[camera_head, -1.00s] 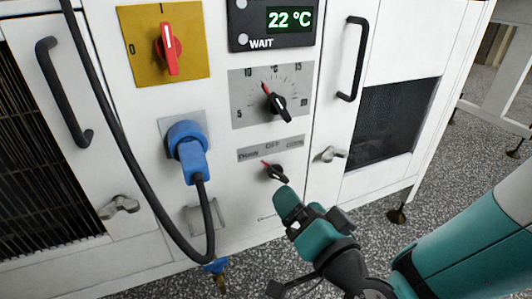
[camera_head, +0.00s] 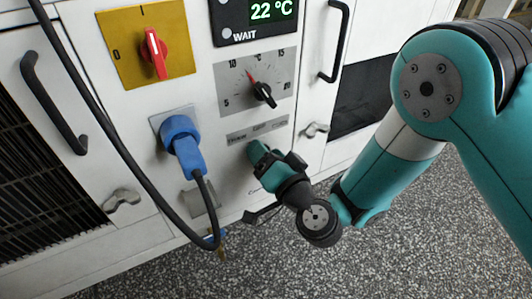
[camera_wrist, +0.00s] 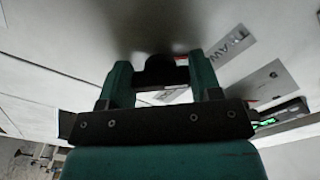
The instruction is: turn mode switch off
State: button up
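The mode switch is a small black knob with a red pointer under a grey label strip (camera_head: 257,132) on the white cabinet front. In the head view my gripper (camera_head: 258,150) covers the knob. In the wrist view the dark knob (camera_wrist: 158,70) shows between my two teal fingers, with a bit of red beside it at the right. The fingers stand apart, with a light gap at the right of the knob, so my gripper looks open around it. The pointer's exact setting is hidden.
Above are a temperature dial (camera_head: 262,92), a display (camera_head: 252,15) and a red main switch (camera_head: 155,53) on a yellow plate. A blue plug (camera_head: 182,140) with a black cable hangs at the left. A door latch (camera_head: 316,129) is close at the right.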

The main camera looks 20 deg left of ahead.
jog(key=c, duration=0.4)
jog(key=shift+m, duration=0.4)
jog(key=m, duration=0.3)
jog(key=shift+m, duration=2.5)
jog(key=shift+s, duration=0.1)
jog(key=shift+f, duration=0.1)
jog(key=o, duration=0.9)
